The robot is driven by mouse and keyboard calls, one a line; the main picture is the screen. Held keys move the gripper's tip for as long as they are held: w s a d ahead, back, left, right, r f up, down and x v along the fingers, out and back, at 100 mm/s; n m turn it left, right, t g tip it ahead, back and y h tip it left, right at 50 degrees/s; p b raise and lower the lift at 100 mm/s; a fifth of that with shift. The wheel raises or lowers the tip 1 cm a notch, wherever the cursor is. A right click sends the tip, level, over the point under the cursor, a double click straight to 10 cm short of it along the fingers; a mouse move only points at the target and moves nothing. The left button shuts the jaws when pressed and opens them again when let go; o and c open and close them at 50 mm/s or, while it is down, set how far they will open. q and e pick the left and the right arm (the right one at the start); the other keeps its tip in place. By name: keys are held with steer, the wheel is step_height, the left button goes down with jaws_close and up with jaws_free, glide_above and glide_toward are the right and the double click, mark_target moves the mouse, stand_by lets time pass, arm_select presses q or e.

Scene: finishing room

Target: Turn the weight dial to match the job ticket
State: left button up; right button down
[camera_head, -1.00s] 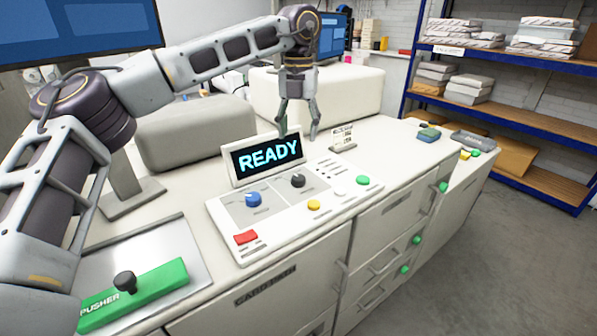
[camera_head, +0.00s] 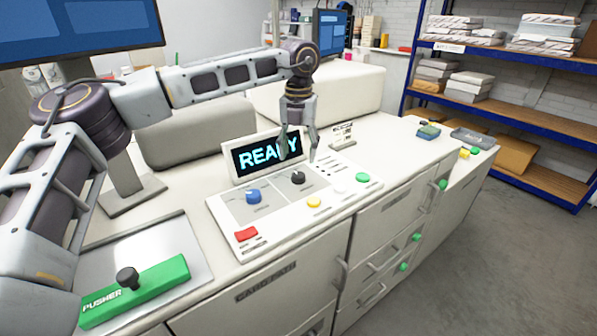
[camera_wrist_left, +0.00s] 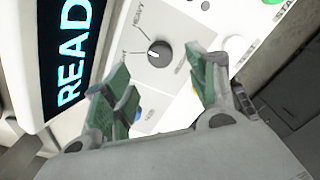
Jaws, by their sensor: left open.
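The control panel (camera_head: 330,203) sits on the counter with a blue dial (camera_head: 253,195) on its left and a black dial (camera_head: 297,177) to the right of it. In the left wrist view the black dial (camera_wrist_left: 159,54) has a white pointer mark, and a label beside it reads HEAVY. The display (camera_head: 250,160) reads READY. The job ticket (camera_head: 342,134) stands behind the panel; its text is too small to read. My left gripper (camera_head: 298,157) is open and empty above the black dial, with green pads on its fingers. My right gripper is not in view.
The panel also has a red button (camera_head: 246,234), a yellow button (camera_head: 314,201) and a green button (camera_head: 362,178). A green pusher block (camera_head: 150,288) lies on a metal plate at the left.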

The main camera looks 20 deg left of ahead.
mark_target(298, 174)
arm_select(q)
step_height(298, 174, down, 5)
steer(key=shift+f, duration=1.05)
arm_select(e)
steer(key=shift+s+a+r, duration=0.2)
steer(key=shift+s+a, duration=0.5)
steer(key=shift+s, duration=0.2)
arm_select(q)
steer(key=shift+c, duration=0.3)
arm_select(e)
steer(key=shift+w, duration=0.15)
